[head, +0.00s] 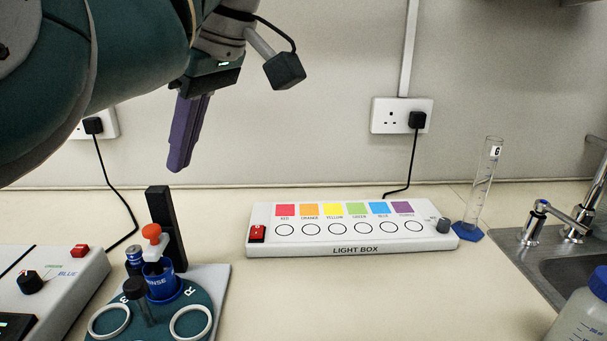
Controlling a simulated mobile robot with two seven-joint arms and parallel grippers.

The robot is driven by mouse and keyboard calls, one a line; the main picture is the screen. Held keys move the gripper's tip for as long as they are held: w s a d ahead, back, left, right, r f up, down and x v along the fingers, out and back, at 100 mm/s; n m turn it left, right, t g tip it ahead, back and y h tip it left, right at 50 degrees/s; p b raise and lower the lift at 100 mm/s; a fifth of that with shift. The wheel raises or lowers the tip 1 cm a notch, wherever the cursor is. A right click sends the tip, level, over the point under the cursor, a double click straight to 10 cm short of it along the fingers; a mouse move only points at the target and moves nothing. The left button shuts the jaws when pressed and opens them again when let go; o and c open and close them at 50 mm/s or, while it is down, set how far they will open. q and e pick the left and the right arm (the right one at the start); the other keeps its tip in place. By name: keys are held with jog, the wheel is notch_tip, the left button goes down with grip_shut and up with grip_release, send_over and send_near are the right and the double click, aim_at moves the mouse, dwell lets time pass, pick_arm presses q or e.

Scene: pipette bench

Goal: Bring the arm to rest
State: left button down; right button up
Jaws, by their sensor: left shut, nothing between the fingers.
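My left arm (110,60) comes in from the upper left and takes up much of that corner. My left gripper (178,165) has purple fingers that point down. The fingers are shut together with nothing between them. They hang in the air above the bench, over the area of the black upright post (165,228), and are apart from it. My right gripper is not in view.
A white light box (352,240) with coloured squares stands at the middle back. A measuring cylinder (482,185) and sink (570,265) are at right. A teal round station (185,325) with a blue rinse cup (160,287) and a control box (60,285) are at lower left. The front middle bench is clear.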

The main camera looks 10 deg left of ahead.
pick_arm(q)
jog(key=s+a+f+m+h, duration=0.1)
jog(key=s+a+f+m, duration=0.15)
jog(key=f, duration=0.25)
jog(key=s+a+f+m, duration=0.1)
jog(key=s+f+m, duration=0.15)
jog(key=f, duration=0.25)
jog(key=s+f+m, duration=0.1)
jog(key=s+m, duration=0.2)
jog(key=s, duration=0.1)
jog(key=s+d+f+m+t+h+p, duration=0.1)
jog(key=s+f+m, duration=0.1)
jog(key=s, duration=0.3)
jog(key=s+f+m+t+h+p, duration=0.1)
jog(key=s+f+m, duration=0.1)
jog(key=s, duration=0.3)
jog(key=shift+s+d+m, duration=0.1)
jog(key=shift+d+m, duration=0.25)
jog(key=shift+m, duration=0.45)
jog(key=s+d+r+m+h+p, duration=0.1)
jog(key=s+d+r+m+h, duration=0.2)
jog(key=s+d+m, duration=0.3)
notch_tip(320, 180, up, 37)
jog(key=a+n+p, duration=0.1)
jog(key=p, duration=3.6)
jog(key=shift+s+a+t+y, duration=0.3)
jog(key=shift+s+a+t, duration=0.05)
jog(key=shift+s+t, duration=0.05)
